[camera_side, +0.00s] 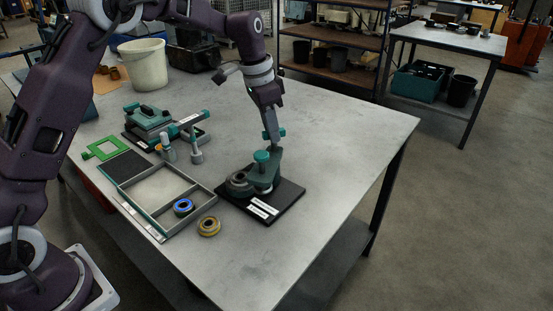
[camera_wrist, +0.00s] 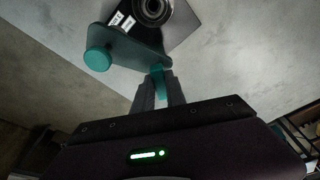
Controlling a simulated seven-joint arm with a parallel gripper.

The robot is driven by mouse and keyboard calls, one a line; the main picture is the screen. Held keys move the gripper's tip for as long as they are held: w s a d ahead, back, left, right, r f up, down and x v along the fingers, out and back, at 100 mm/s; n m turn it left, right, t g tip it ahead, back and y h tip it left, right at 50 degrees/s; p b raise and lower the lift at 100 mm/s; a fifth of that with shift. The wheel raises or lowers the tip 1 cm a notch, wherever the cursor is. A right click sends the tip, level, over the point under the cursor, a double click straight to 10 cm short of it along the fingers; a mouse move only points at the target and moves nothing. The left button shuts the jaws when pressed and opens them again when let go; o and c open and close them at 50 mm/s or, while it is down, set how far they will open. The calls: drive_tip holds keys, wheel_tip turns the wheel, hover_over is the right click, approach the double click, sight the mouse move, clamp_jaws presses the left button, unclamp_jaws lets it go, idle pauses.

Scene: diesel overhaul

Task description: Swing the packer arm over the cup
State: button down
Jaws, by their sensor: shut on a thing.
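The packer stand has a black base plate (camera_side: 285,200) with white labels. A grey round cup (camera_side: 238,182) sits on its left part, and its open top shows in the wrist view (camera_wrist: 153,10). The teal packer arm (camera_side: 264,178), with a round teal knob (camera_side: 261,157), stands to the right of the cup. In the wrist view the arm (camera_wrist: 135,48) lies beside the cup, with the cup's opening uncovered. My gripper (camera_wrist: 158,82) is shut on a teal upright handle (camera_wrist: 157,70) at one end of the arm. The handle's lower part is hidden.
A divided tray (camera_side: 160,190) holds a blue-ringed bearing (camera_side: 183,207). A yellow-ringed bearing (camera_side: 208,226) lies on the table beside it. The table's right side is clear.

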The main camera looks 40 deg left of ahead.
drive_tip(key=m+h, duration=0.1)
drive_tip(key=m, duration=0.3)
drive_tip(key=shift+m+g, duration=0.3)
drive_tip(key=shift+w+a, duration=0.1)
drive_tip(key=shift+w+m, duration=0.1)
drive_tip(key=shift+m, duration=0.8)
drive_tip(key=m, duration=0.2)
drive_tip(key=shift+m+g, duration=0.3)
drive_tip(key=shift+g, duration=0.1)
drive_tip(key=m, duration=0.2)
drive_tip(key=shift+w+m+g, duration=0.15)
drive_tip(key=shift+m+g, duration=0.15)
drive_tip(key=c, duration=1.4)
unclamp_jaws()
drive_tip(key=shift+o, duration=0.2)
